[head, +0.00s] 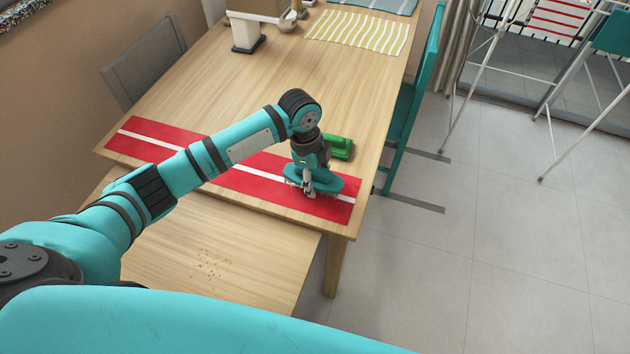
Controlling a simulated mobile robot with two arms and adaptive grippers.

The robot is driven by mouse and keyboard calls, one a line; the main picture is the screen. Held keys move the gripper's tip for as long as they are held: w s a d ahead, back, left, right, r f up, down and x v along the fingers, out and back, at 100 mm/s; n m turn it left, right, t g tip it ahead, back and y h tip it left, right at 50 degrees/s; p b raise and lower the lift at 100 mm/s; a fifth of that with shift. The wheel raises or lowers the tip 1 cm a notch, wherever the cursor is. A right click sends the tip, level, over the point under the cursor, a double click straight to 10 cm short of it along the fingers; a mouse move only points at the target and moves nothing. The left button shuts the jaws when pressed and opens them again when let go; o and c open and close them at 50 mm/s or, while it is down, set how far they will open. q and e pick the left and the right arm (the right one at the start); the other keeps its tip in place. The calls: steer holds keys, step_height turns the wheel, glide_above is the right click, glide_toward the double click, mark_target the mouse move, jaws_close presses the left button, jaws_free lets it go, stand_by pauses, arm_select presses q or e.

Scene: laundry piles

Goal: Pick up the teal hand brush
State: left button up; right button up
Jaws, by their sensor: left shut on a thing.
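The teal hand brush (327,183) is over the right end of the red runner with a white stripe (258,186), near the table's front right corner. My left gripper (309,188) comes down on the brush from above and is shut on it. I cannot tell whether the brush still touches the runner. The gripper and wrist hide part of the brush. My right gripper is not in view.
A green object (339,146) lies just behind the brush. A teal chair (408,105) stands against the table's right side. A wooden bench (220,262) is in front of the table (215,85). A striped yellow cloth (358,32) lies farther back; the table's middle is clear.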

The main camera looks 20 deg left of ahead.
arm_select(q)
steer(key=shift+s+r, duration=0.2)
steer(key=shift+r, duration=0.3)
steer(key=shift+s+r, duration=0.2)
steer(key=shift+r, duration=0.3)
steer(key=s, duration=0.5)
steer(key=s+r, duration=0.1)
steer(key=s, duration=0.4)
steer(key=s+b, duration=0.1)
steer(key=s, duration=0.4)
steer(key=shift+s+d+r, duration=0.1)
steer(key=shift+d+r, duration=0.05)
steer(key=shift+r, duration=0.1)
